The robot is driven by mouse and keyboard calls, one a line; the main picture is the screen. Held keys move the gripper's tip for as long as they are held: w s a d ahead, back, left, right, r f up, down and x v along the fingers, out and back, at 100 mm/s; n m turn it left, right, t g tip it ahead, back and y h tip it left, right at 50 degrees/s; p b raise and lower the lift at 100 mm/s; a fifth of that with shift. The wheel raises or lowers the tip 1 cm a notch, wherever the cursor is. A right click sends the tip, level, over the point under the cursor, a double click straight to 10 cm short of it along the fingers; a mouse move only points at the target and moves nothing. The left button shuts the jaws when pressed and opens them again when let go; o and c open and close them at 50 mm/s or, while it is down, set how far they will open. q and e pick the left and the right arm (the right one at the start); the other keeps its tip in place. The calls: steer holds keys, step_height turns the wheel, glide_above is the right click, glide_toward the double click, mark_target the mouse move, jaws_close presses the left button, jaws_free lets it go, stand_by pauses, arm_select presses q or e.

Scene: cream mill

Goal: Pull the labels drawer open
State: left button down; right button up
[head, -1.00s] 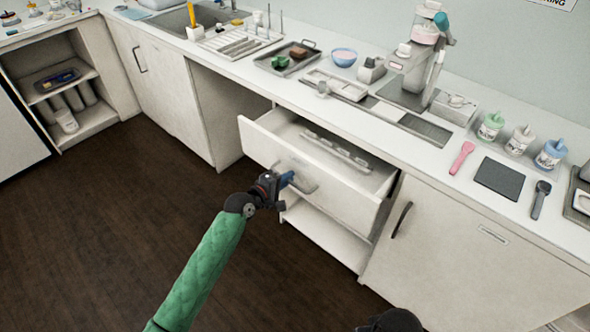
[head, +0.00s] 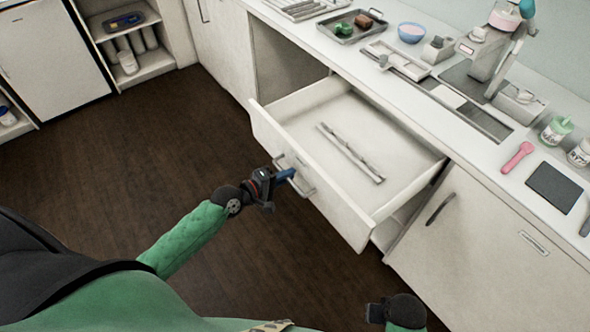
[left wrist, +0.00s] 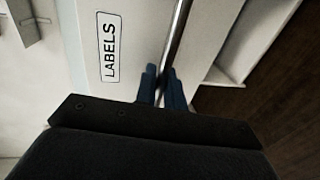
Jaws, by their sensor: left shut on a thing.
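The labels drawer (head: 325,206) is a white drawer standing well out from under the counter in the head view. Inside it lies a thin grey divider strip (head: 350,153). The left wrist view shows its LABELS plate (left wrist: 110,49) beside the metal bar handle (left wrist: 178,38). My left gripper (head: 287,174) is shut on the handle at the drawer's front, its blue fingers (left wrist: 161,88) on either side of the bar. My right gripper (head: 376,313) is low at the bottom of the head view, away from the drawer; its fingers are not clear.
A closed white cabinet (head: 490,240) with a dark handle stands right of the drawer. The counter above holds a tray (head: 351,27), a blue bowl (head: 411,33) and a pink scoop (head: 517,157). The dark floor (head: 130,150) to the left is clear.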

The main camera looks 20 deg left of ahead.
arm_select(q)
steer(key=shift+s+a, duration=0.15)
steer(key=shift+s, duration=0.1)
steer(key=c, duration=1.6)
jaws_free()
steer(key=shift+o, duration=0.2)
